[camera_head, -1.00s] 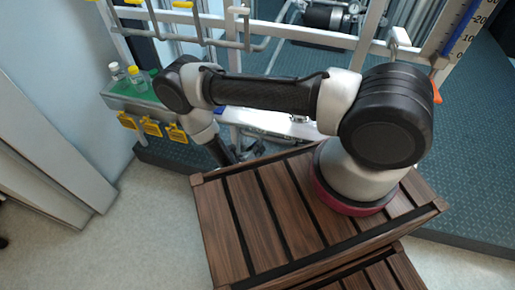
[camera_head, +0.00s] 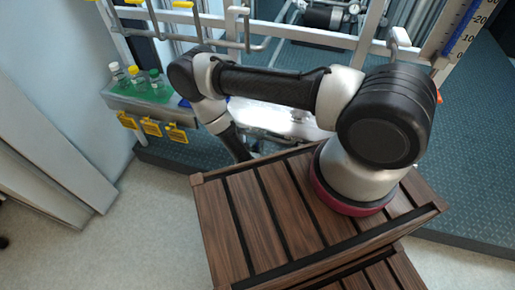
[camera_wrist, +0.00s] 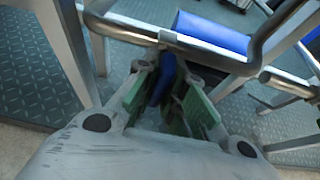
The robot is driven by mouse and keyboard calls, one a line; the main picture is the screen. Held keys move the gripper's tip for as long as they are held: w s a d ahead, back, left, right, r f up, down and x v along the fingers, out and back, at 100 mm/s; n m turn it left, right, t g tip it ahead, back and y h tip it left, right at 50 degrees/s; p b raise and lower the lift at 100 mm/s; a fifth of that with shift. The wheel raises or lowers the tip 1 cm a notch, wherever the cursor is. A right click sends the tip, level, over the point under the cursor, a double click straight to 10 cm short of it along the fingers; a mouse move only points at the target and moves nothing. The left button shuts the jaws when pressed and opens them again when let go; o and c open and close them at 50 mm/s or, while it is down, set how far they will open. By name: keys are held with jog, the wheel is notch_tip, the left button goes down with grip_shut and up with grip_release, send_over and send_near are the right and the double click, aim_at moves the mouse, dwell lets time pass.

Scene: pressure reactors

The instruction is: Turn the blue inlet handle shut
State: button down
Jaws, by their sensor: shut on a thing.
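In the wrist view, the blue inlet handle (camera_wrist: 168,68) is a narrow blue bar standing between the two green-padded fingers of my gripper (camera_wrist: 170,88). The fingers are shut on it. Its lower end is hidden between the pads. A thicker blue sleeve (camera_wrist: 213,34) on a metal pipe lies just beyond, above and to the right. In the head view, my arm reaches left and down, and I cannot make out the handle or the fingertips there.
Metal pipes (camera_wrist: 125,32) and frame bars run close around the fingers. In the head view, a shelf at left holds small bottles (camera_head: 137,80), with yellow tags (camera_head: 151,127) on its front. An upright blue scale (camera_head: 462,30) stands at right. Open floor (camera_head: 150,225) lies at lower left.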

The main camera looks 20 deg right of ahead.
dwell(0.4)
jog(key=c, duration=1.5)
grip_release()
